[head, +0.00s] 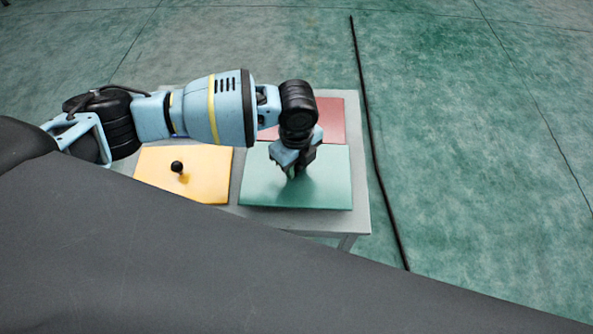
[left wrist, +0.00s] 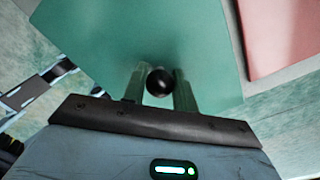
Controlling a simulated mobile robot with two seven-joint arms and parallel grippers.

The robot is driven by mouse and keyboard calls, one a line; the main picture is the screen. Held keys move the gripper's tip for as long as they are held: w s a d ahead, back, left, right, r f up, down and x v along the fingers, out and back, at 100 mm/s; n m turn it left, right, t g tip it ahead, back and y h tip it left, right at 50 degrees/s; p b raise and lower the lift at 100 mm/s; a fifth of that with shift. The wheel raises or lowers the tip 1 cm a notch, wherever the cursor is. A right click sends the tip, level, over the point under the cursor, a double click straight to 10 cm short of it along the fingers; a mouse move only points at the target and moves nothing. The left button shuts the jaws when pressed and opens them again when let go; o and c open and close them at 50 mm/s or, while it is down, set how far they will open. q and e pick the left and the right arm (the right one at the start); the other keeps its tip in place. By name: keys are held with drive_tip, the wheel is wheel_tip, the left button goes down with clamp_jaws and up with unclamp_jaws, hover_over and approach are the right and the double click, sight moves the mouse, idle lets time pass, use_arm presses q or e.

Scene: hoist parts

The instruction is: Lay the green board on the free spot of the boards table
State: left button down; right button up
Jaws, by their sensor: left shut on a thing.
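The green board (head: 320,185) is at the front right of the grey boards table (head: 359,195). My left gripper (head: 293,172) is over its middle, pointing down. In the left wrist view the two fingers (left wrist: 159,92) are shut on the board's black knob (left wrist: 159,82). The green board (left wrist: 130,40) spreads out beyond the fingers there. I cannot tell whether its underside touches the table or hangs just above it. My right gripper is in neither view.
A yellow board (head: 212,183) with a black knob (head: 177,166) lies to the left of the green one. A red board (head: 332,118) lies behind it, partly hidden by my left arm; it also shows in the left wrist view (left wrist: 282,35). A black cable (head: 372,150) runs along the floor at right.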

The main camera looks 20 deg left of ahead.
sight(297, 173)
use_arm(q)
drive_tip(key=shift+f, duration=1.75)
drive_tip(key=shift+f, duration=0.1)
drive_tip(key=c, duration=1.1)
unclamp_jaws()
wheel_tip(297, 173, up, 12)
drive_tip(key=shift+r+p, duration=0.15)
drive_tip(key=shift+p, duration=0.25)
